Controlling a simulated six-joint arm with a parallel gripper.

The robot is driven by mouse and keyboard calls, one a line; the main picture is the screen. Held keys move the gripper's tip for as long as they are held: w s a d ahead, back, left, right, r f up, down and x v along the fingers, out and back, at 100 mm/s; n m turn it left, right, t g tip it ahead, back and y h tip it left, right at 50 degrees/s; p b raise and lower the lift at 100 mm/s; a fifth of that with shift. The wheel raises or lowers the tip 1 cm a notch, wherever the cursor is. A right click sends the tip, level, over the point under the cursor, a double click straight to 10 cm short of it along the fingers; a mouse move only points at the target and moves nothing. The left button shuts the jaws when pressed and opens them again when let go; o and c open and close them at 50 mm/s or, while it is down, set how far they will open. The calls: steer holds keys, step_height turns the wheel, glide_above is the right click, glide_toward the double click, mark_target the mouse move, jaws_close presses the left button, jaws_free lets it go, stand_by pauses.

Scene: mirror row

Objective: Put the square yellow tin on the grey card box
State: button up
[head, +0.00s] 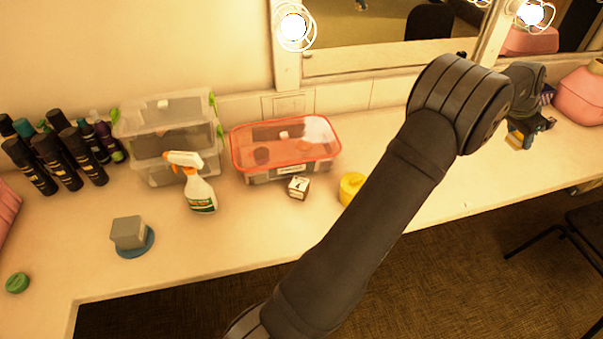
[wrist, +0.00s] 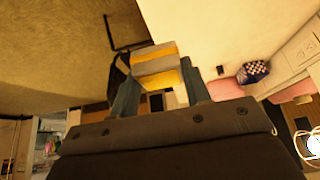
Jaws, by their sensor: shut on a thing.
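The square yellow tin (wrist: 155,66), with yellow and pale grey bands, is between the two fingers of my gripper (wrist: 158,92) in the wrist view. My gripper (head: 524,134) is shut on it. In the head view the tin (head: 515,139) shows as a small yellow patch at the right part of the counter, partly hidden by my gripper. I cannot tell its height above the counter. The grey card box (head: 127,231) is at the left front of the counter, on a round blue disc (head: 136,251), far from my gripper. Its top is bare.
A white spray bottle (head: 201,194), stacked clear bins (head: 165,110), a red-rimmed bin (head: 285,150), a small white cube (head: 299,187) and a round yellow pot (head: 351,186) stand between. Dark bottles (head: 75,150) are at left. A green lid (head: 17,283) lies near the edge.

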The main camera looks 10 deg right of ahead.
step_height(320, 180, up, 8)
steer(key=shift+r, duration=0.15)
steer(key=w+a+r+n+t, duration=0.2)
steer(key=w+a+n, duration=0.2)
steer(key=w+a, duration=1.6)
steer(key=w+a+n+t+y, duration=0.1)
steer(key=w+a+n, duration=0.3)
steer(key=a, duration=1.3)
steer(key=w+a+n+t+y, duration=0.1)
steer(key=w+a, duration=0.5)
steer(key=a, duration=1.1)
steer(key=n+t+y, duration=0.2)
steer(key=n+y, duration=0.2)
steer(key=n, duration=0.5)
glide_above(125, 222)
steer(key=s, duration=0.2)
steer(key=f, duration=1.9)
steer(key=shift+d+f, duration=0.4)
steer(key=shift+s+a+f, duration=0.1)
steer(key=shift+a+f, duration=0.3)
steer(key=shift+f, duration=1.85)
